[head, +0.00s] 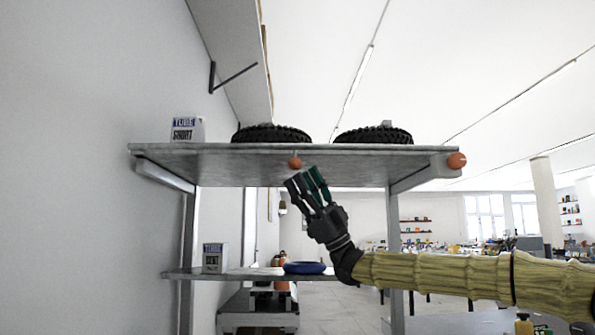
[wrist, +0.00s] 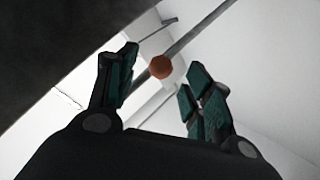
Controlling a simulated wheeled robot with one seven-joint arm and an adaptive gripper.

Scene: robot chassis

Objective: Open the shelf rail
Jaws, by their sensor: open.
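The shelf rail appears to be the grey upper shelf board (head: 225,158), with a small round orange knob (head: 295,163) hanging under its front edge. My gripper (head: 303,176) points up at this knob from just below. In the wrist view the orange knob (wrist: 160,67) lies between the lines of my two open fingers (wrist: 161,62), near the tips. I see no contact, and the exact depth is hard to tell.
Two black tyres (head: 271,133) (head: 373,134) and a labelled box (head: 187,129) stand on the upper shelf. A lower shelf (head: 190,274) holds another box (head: 215,258) and a blue ring (head: 304,268). A grey post (head: 394,225) stands right of my gripper.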

